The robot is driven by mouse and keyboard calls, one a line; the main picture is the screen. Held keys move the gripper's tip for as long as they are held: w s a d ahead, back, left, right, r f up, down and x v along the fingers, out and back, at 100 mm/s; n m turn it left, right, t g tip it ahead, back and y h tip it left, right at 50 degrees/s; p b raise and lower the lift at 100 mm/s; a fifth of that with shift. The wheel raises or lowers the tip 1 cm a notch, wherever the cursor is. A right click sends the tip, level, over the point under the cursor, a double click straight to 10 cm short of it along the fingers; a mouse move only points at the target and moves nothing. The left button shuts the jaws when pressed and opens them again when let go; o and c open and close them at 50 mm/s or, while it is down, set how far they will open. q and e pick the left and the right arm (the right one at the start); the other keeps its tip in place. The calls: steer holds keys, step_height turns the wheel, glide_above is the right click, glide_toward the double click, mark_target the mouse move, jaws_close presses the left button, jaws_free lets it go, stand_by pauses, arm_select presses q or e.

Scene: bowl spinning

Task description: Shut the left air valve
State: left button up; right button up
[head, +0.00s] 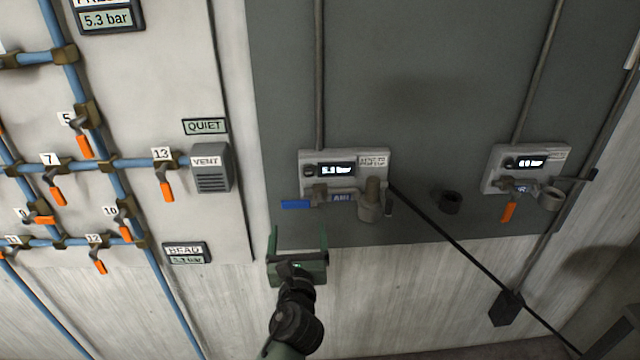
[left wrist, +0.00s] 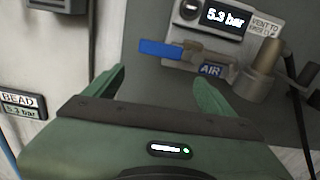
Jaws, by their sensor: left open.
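The left air valve has a blue lever (head: 296,204) that points left and lies about level, under a grey gauge box (head: 344,172) reading about 5.3 bar. An "AIR" label sits beside the valve body. The lever also shows in the left wrist view (left wrist: 160,48), just beyond the fingertips. My left gripper (head: 299,232) is open and empty, below the lever with its fingers pointing up at it. In the left wrist view the gap between the fingers (left wrist: 160,76) lies below the lever, and I see no contact. My right gripper is not in view.
A grey fitting (head: 371,200) stands right of the valve, with a black hose (head: 470,250) running down right. A second box (head: 528,168) has an orange lever (head: 509,212) hanging down. Blue pipes with orange levers and a vent box (head: 211,168) are at left.

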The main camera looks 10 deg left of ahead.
mark_target(295, 206)
arm_select(q)
steer(key=w+r, duration=0.1)
steer(key=w+a+r, duration=0.1)
steer(key=w, duration=0.2)
steer(key=shift+a+r+p, duration=0.3)
steer(key=shift+a+r, duration=0.1)
steer(key=x, duration=0.2)
steer(key=shift+w+f, duration=0.15)
steer(key=shift+w, duration=0.15)
steer(key=shift+w+a, duration=0.1)
steer(key=shift+w, duration=0.35)
steer(key=shift+c, duration=0.4)
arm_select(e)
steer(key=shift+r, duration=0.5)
arm_select(q)
jaws_close()
steer(key=shift+a, duration=0.1)
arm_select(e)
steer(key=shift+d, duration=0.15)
